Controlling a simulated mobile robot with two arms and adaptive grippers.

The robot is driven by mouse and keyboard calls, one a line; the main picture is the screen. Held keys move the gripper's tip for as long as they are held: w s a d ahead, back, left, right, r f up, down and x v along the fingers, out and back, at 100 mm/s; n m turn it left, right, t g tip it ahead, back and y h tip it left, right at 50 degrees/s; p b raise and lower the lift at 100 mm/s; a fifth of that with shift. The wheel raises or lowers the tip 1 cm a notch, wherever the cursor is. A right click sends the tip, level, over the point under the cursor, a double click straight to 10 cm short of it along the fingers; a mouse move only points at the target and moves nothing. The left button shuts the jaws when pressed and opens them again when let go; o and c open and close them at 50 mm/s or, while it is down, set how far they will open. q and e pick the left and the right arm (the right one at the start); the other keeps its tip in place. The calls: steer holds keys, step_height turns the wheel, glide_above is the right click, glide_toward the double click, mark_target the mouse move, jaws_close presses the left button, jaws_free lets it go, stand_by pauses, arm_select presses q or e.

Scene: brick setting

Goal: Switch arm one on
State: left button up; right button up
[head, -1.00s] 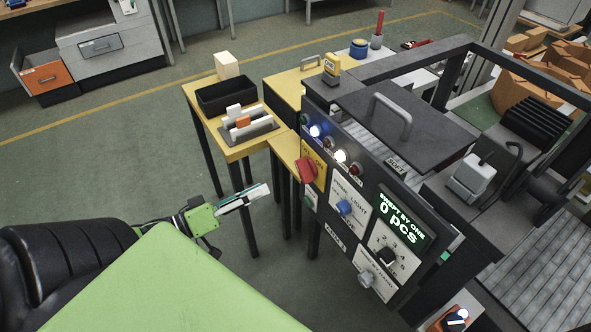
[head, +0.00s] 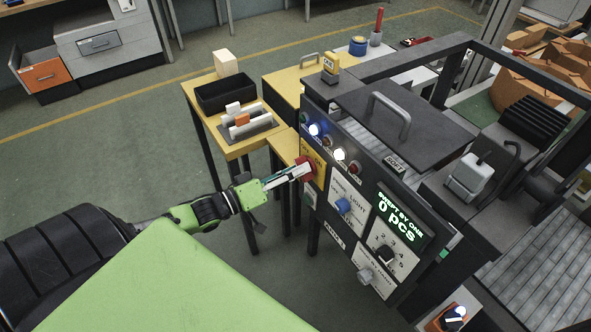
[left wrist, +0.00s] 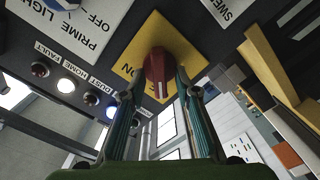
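A dark control panel (head: 330,215) carries a red rotary knob (head: 306,168) on a yellow plate (head: 319,163) marked ON and OFF. In the left wrist view the red knob (left wrist: 160,72) has a white line on it, pointing toward my gripper. My left gripper (head: 300,172) is at the knob in the head view. In the left wrist view its fingers (left wrist: 158,90) stand apart, one on each side of the knob, with a gap visible on the left. Whether a finger touches it is unclear. My right gripper is out of view.
The panel also has a blue knob (head: 344,206), a black dial (head: 386,255), a grey knob (head: 365,276), lamps (head: 339,154) and a green-lettered display (head: 400,222) reading 0 pcs. A yellow table (head: 236,152) with a black bin (head: 226,95) stands behind my left gripper.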

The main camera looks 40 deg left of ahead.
arm_select(q)
steer(key=c, duration=0.8)
jaws_close()
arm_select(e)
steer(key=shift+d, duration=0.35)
